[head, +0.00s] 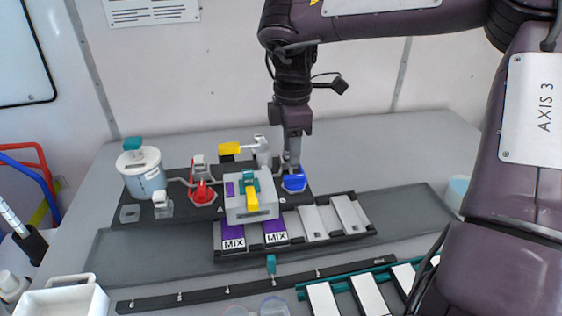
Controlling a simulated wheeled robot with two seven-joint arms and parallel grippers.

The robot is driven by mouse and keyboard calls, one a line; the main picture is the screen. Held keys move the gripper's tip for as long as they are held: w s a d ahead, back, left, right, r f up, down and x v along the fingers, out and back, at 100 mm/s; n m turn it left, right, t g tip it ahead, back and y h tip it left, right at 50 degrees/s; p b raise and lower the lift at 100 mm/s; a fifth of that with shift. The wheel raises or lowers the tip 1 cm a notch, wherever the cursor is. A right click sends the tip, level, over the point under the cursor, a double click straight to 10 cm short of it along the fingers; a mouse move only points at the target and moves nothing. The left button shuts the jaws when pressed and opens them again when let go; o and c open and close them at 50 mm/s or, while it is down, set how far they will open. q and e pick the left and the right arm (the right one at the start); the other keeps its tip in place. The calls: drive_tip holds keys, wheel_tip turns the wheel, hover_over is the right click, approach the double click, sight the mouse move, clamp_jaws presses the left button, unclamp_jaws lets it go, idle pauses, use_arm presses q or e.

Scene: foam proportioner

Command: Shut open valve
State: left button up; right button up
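A foam proportioner stands on the table on a black base (180,178). It has a red valve (202,193) at the left and a blue valve (294,183) at the right. A grey block (238,210) between them carries a yellow lever (252,201) and a teal part (249,182). A yellow handle (229,149) sits behind the block on a pale fitting. My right gripper (292,166) points down with its tips just above or at the blue valve. Contact and finger gap are too small to tell. My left gripper is not in view.
A white tank (142,174) with a teal cap stands at the left. Purple MIX cards (233,243) and pale slots fill a rack in front. A white bin (62,300) is at the front left. My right arm covers the right side. The back right table is clear.

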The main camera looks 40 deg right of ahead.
sight(292, 176)
drive_tip(key=f, duration=0.3)
drive_tip(key=f+p, duration=0.1)
drive_tip(key=f, duration=0.1)
drive_tip(key=shift+s+d+f, duration=0.1)
drive_tip(key=shift+s, duration=0.2)
drive_tip(key=shift+w+f, duration=0.15)
drive_tip(key=shift+f, duration=0.45)
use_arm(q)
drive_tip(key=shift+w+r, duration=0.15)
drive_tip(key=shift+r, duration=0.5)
use_arm(e)
clamp_jaws()
